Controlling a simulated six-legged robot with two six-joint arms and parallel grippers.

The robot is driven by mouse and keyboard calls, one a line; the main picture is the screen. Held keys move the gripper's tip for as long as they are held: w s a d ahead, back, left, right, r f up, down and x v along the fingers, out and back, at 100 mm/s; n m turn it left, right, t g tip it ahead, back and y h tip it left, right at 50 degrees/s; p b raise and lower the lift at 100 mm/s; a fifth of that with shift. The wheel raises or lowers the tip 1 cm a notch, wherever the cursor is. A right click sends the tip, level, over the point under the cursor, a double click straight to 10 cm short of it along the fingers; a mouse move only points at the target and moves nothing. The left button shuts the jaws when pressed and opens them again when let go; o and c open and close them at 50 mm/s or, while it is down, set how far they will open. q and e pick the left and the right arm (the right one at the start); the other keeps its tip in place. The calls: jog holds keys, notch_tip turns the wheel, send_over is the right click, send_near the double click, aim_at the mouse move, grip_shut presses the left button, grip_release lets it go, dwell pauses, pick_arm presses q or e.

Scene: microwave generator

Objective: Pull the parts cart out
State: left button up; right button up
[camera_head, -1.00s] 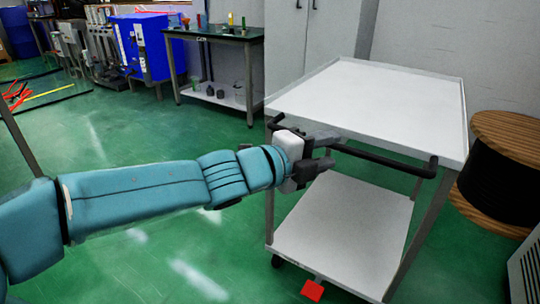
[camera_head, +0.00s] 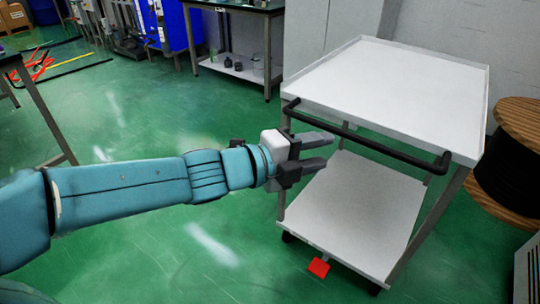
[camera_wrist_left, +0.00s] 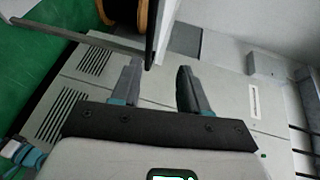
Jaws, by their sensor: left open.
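The parts cart has a white top tray (camera_head: 390,85), a white lower shelf (camera_head: 355,210) and a black bar handle (camera_head: 385,143) along its near edge. My left gripper (camera_head: 326,151) is open and empty. In the head view its two grey fingers show just below the left part of the handle, pointing right across the cart's open side. I cannot tell how far they are from the bar in depth. The left wrist view shows the open fingers (camera_wrist_left: 158,75) with nothing between them.
A red pedal (camera_head: 318,267) sits low at the cart's near side. A wooden cable spool (camera_head: 515,150) stands to its right, with a pale grey cabinet (camera_head: 530,270) in front.

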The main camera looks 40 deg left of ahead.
pick_arm(q)
jog(key=p+v, duration=0.4)
jog(key=v, duration=0.5)
jog(key=shift+s+d, duration=0.25)
dwell(0.5)
jog(key=shift+w+r, duration=0.1)
jog(key=shift+r, duration=0.1)
dwell(0.4)
